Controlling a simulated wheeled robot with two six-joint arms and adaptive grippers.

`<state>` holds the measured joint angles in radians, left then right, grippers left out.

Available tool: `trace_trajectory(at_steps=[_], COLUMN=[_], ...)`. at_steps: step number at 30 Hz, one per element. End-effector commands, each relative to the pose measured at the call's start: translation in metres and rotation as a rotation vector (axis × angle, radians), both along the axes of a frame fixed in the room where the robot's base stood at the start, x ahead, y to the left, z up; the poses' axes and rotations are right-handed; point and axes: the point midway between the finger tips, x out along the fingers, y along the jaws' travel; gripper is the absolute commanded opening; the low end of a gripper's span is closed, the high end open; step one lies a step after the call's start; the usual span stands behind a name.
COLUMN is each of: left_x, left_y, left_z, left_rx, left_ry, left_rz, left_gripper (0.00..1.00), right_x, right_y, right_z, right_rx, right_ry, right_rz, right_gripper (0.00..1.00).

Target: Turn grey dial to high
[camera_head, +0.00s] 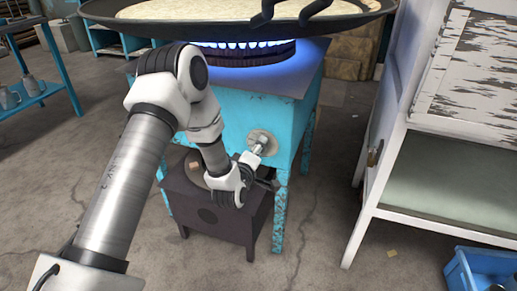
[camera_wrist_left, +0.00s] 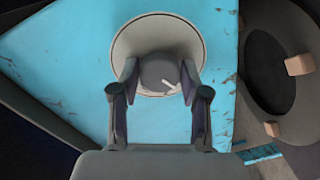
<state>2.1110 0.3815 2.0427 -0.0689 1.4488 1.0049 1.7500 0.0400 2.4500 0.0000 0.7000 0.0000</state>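The grey dial (camera_wrist_left: 158,72) sits on a round pale plate (camera_wrist_left: 120,50) on the blue stove side. Its white mark points to the lower right in the left wrist view. My left gripper (camera_wrist_left: 159,72) has one finger on each side of the dial, and both appear to touch it. In the head view the left gripper (camera_head: 258,151) reaches the dial's plate (camera_head: 262,139) on the blue stove (camera_head: 235,115). The gripper partly hides the dial there. My right gripper is out of view.
A blue flame (camera_head: 243,44) burns under a wide black pan (camera_head: 200,27) of white liquid. A low dark stand (camera_head: 225,224) is beneath the stove. A worn white cabinet (camera_head: 400,130) and a blue crate (camera_head: 480,265) are on the right.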

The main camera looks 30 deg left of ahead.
Motion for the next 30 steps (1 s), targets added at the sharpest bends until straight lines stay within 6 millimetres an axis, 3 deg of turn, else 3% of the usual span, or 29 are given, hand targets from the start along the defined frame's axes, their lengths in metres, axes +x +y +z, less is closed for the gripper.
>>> trace_trajectory(at_steps=[10, 14, 24, 30], left_x=[0.0, -0.01, -0.088, -0.115], left_y=[0.0, -0.003, -0.022, -0.029], left_z=[0.0, 0.0, 0.005, 0.008], left_rx=[0.001, 0.001, -0.001, 0.0], left_ry=[-0.001, 0.001, 0.004, 0.001], left_rz=[0.0, -0.001, 0.0, 0.0], left_gripper=[0.67, 0.67, 0.67, 0.67], right_x=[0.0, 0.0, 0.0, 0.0], right_y=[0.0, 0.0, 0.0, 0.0], right_z=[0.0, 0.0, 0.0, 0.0], right_rx=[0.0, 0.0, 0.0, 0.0], right_ry=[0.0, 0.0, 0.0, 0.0], right_rz=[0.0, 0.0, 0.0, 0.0], right_gripper=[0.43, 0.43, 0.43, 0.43])
